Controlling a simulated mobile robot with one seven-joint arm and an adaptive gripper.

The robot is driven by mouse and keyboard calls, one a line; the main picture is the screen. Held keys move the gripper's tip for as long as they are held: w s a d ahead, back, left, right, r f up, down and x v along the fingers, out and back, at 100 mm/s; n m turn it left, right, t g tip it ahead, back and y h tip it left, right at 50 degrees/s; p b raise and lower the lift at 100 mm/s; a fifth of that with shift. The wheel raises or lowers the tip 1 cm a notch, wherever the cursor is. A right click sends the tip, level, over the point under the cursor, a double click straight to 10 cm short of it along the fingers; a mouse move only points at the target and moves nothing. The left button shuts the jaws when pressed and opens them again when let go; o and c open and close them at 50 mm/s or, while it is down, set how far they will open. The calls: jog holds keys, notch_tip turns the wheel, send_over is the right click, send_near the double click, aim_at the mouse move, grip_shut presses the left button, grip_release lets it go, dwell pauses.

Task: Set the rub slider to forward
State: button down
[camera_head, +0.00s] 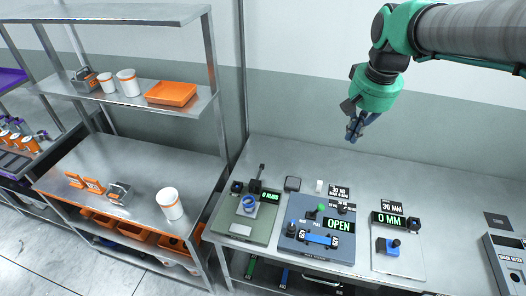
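On the long bench, a light plate (400,264) at the right bears a blue block with a dark knob (389,246) and a display (387,219) reading 0 MM. A card behind it reads 30 MM. This looks like the rub slider, but no readable label confirms it. The block sits near the plate's left side. My gripper (354,130) hangs in the air above and behind the bench, up and left of the block and well apart from it. It points down and looks empty; its finger gap is too small to judge.
Left of it stands a blue-grey fixture (318,248) with an OPEN display, then a green plate (240,227) with a blue ring. A grey meter box (508,262) is at the right edge. A metal shelf rack (130,150) with cups stands left. The bench's back is mostly clear.

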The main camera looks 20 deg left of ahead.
jog(key=w+a+f+n+g+p, duration=0.1)
jog(key=w+a+f+p, duration=0.1)
jog(key=w+a+f, duration=0.45)
jog(key=w+a+f+g+p, duration=0.1)
jog(key=w+a+f, duration=0.2)
jog(key=w+a, duration=0.6)
jog(key=w+a+f+g+h+p, duration=0.1)
jog(key=w+a+f+g+p, duration=0.1)
jog(key=a+f, duration=1.6)
jog(key=shift+w+a+f+n+g+h+p, duration=0.35)
jog(key=shift+w+f+p, duration=0.25)
jog(key=shift+f, duration=0.6)
